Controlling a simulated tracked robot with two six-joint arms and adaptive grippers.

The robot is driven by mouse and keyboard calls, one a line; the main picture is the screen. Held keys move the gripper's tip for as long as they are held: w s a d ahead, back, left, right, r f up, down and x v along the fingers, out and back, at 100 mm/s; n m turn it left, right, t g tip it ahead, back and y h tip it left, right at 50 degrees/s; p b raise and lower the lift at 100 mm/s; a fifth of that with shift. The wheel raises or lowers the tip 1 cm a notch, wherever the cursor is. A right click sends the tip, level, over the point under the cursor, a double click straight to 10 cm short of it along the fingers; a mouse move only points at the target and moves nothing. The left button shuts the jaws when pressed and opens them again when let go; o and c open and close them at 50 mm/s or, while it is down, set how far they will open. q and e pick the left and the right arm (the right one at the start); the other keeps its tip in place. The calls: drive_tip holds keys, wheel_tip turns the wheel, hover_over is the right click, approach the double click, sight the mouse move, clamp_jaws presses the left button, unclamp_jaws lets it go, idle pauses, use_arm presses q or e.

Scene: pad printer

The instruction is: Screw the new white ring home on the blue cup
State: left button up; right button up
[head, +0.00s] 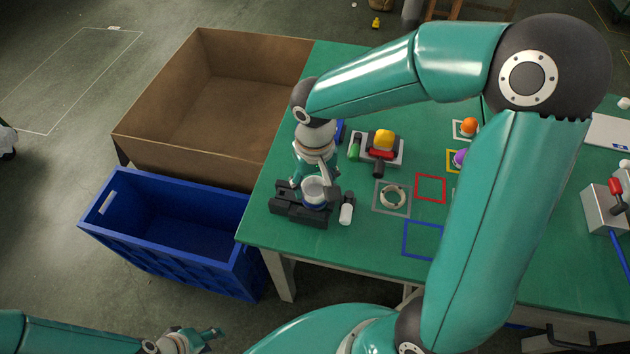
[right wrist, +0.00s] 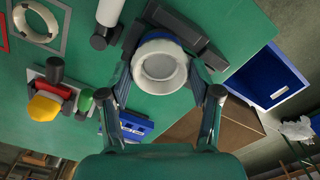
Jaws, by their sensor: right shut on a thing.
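The white ring (head: 314,187) sits on top of the blue cup (head: 318,206), which stands in a black clamp-like fixture (head: 288,207) near the table's left edge. My right gripper (head: 315,184) reaches down over the cup. In the right wrist view its fingers (right wrist: 163,75) are shut on the white ring (right wrist: 160,67) from both sides. Blue shows just behind the ring's rim; most of the cup is hidden by the ring. A second, off-white ring (head: 393,210) lies in a grey square on the table. My left gripper (head: 205,340) is low at the left, away from the table, its jaw opening unclear.
A white-and-black bottle (head: 347,209) stands right of the fixture. Behind are a tray (head: 398,160) with yellow, red and green items and a blue item (head: 339,130). A blue crate (head: 170,262) and a cardboard box (head: 180,155) stand left of the table. Red and blue marked squares are empty.

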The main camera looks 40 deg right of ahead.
drive_tip(key=shift+f+b, duration=0.35)
drive_tip(key=shift+f, duration=0.05)
idle(0.4)
drive_tip(key=o, duration=1.1)
drive_tip(key=shift+c, duration=0.2)
